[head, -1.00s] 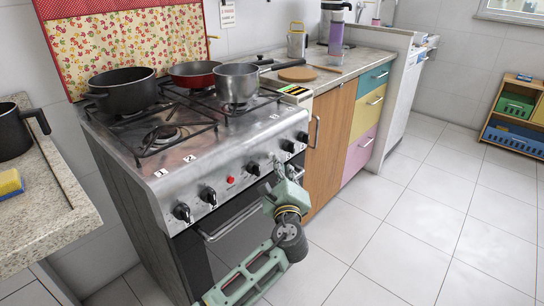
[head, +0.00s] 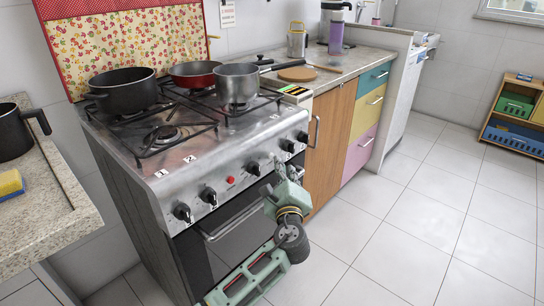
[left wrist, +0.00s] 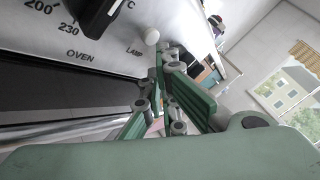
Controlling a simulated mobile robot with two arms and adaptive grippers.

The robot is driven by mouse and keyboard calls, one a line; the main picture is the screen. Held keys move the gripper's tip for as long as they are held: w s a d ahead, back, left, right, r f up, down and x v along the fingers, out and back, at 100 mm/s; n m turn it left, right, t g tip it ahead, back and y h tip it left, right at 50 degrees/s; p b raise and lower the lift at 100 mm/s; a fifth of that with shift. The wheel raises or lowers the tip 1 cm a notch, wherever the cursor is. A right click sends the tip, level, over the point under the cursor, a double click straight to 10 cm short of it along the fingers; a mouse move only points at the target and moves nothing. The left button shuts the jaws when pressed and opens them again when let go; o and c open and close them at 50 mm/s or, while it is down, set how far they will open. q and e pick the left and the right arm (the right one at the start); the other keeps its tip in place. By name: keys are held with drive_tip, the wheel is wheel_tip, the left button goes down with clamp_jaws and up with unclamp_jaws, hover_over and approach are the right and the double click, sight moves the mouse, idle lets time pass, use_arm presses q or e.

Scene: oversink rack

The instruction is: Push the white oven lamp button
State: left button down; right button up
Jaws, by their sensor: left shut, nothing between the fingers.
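The white oven lamp button (left wrist: 152,36) shows in the left wrist view as a small round knob on the stove's front panel, beside the printed word LAMP. In the head view I cannot make it out; my gripper is in front of that part of the panel. My left gripper (head: 279,165) is shut and empty, its tips close to the right part of the panel. In the left wrist view its fingertips (left wrist: 166,52) are just below and right of the button. I cannot tell whether they touch it. My right gripper is not in view.
Black knobs (head: 208,196) and a red button (head: 231,180) line the stove panel. The oven door handle (head: 235,222) lies below. A black pot (head: 125,92), a red pan (head: 194,74) and a silver pot (head: 236,83) stand on the stove. The floor to the right is clear.

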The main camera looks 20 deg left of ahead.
use_arm(q)
drive_tip(key=d, duration=0.2)
drive_tip(key=s+d, duration=0.2)
drive_tip(key=d, duration=0.1)
drive_tip(key=shift+d, duration=0.3)
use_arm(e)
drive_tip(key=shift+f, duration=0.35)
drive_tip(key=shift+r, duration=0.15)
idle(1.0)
